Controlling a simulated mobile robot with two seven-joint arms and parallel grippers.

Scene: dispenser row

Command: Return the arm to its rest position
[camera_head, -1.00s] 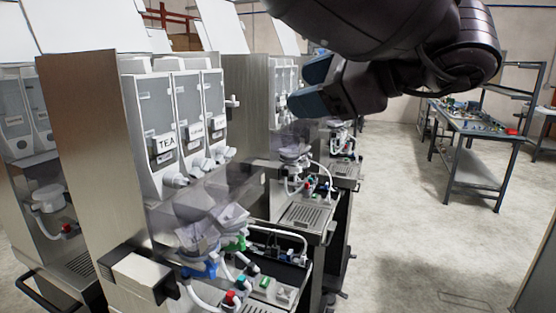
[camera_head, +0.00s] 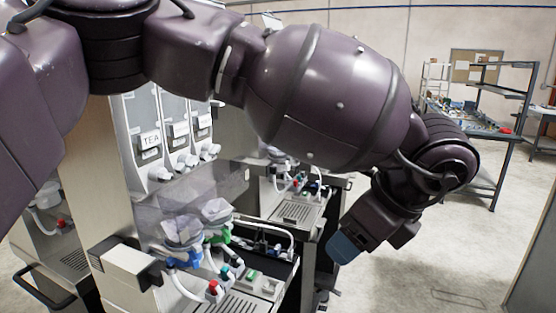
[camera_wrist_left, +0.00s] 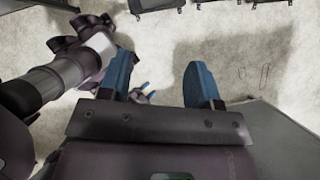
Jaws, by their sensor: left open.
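My left arm comes in from the left and stretches across the upper part of the head view. My left gripper (camera_head: 343,247) hangs at its end, pointing down, to the right of the dispenser machines and clear of them. In the left wrist view its two blue fingers (camera_wrist_left: 160,82) are spread apart with nothing between them, above the pale floor. My right gripper cannot be made out in the head view. Dark parts of my own body show at the left of the wrist view.
The dispenser (camera_head: 152,140) labelled TEA stands at left behind my arm, with several white taps and hoses below. A drip tray (camera_head: 243,304) lies at the front. A workbench (camera_head: 487,135) stands at back right. The floor (camera_head: 420,240) on the right is open.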

